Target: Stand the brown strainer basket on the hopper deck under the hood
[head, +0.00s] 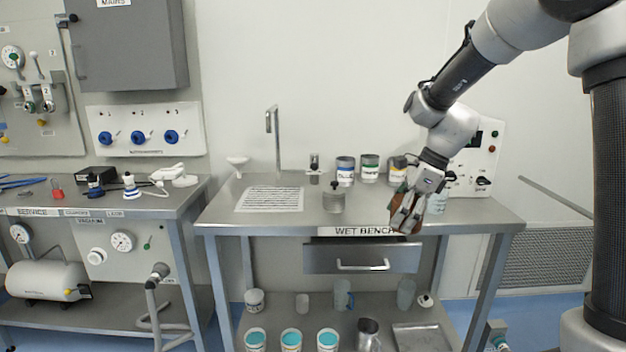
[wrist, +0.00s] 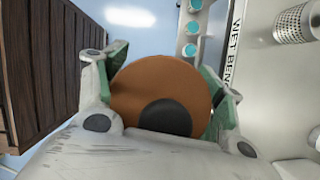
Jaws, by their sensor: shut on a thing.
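My gripper (head: 405,222) is at the front edge of the wet bench, right of its label in the head view, pointing down. It is shut on the brown strainer basket (wrist: 150,85), which shows in the wrist view as a round brown face with a dark disc, between the green-padded fingers. In the head view the basket (head: 404,229) is mostly covered by the fingers. I cannot tell from these frames which way up it is. The hopper deck and the hood are not in view.
A perforated metal cylinder (wrist: 295,22) is near in the wrist view. The service bench (head: 110,205) stands left.

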